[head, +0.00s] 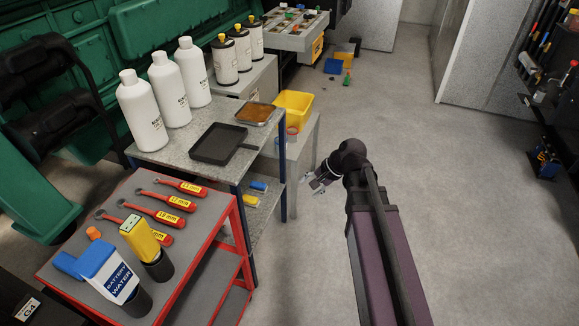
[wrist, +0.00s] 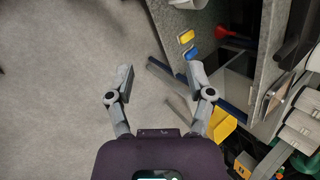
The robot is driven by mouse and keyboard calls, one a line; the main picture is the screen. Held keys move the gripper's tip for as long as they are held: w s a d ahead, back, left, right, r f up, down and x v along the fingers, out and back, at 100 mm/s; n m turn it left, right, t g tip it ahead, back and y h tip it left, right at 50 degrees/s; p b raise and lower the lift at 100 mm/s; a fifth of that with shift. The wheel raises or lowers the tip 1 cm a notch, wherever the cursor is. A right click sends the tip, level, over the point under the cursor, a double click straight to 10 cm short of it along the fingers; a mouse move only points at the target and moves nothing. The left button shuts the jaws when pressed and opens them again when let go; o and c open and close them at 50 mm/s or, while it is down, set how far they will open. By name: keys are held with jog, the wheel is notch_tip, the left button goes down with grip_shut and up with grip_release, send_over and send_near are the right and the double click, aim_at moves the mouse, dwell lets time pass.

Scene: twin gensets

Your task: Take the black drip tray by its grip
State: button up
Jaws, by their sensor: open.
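The black drip tray (head: 216,145) lies flat on the grey top of a blue-legged bench in the head view. Its short grip (head: 248,147) points right, toward the bench's edge. My gripper (head: 318,187) is to the right of the bench, out over the floor side and apart from the tray. In the wrist view my gripper (wrist: 161,75) has its two fingers spread wide with nothing between them. Dark shapes stand at the right of that view, but I cannot tell surely which is the tray.
A brown-filled tray (head: 256,113) lies behind the drip tray. White bottles (head: 143,110) stand to its left. A yellow bin (head: 294,108) is behind the bench's right end. A red cart (head: 190,245) with wrenches stands in front. Open floor (head: 460,190) lies to the right.

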aim_at(246, 146)
jog(key=w+a+m+t+y+b, duration=0.2)
jog(key=w+a+m+y+b, duration=0.1)
jog(key=w+m+y+b, duration=0.2)
jog(key=w+a+m+t+y+b, duration=0.2)
jog(key=w+m+y+b, duration=0.3)
jog(key=w+m+b, duration=0.4)
jog(key=shift+w+a+f+m, duration=0.25)
jog(key=shift+w+a, duration=0.25)
jog(key=shift+a, duration=0.3)
jog(key=shift+a+y, duration=0.15)
jog(key=shift+y, duration=0.15)
jog(key=shift+x, duration=6.85)
jog(key=shift+w, duration=0.15)
grip_shut()
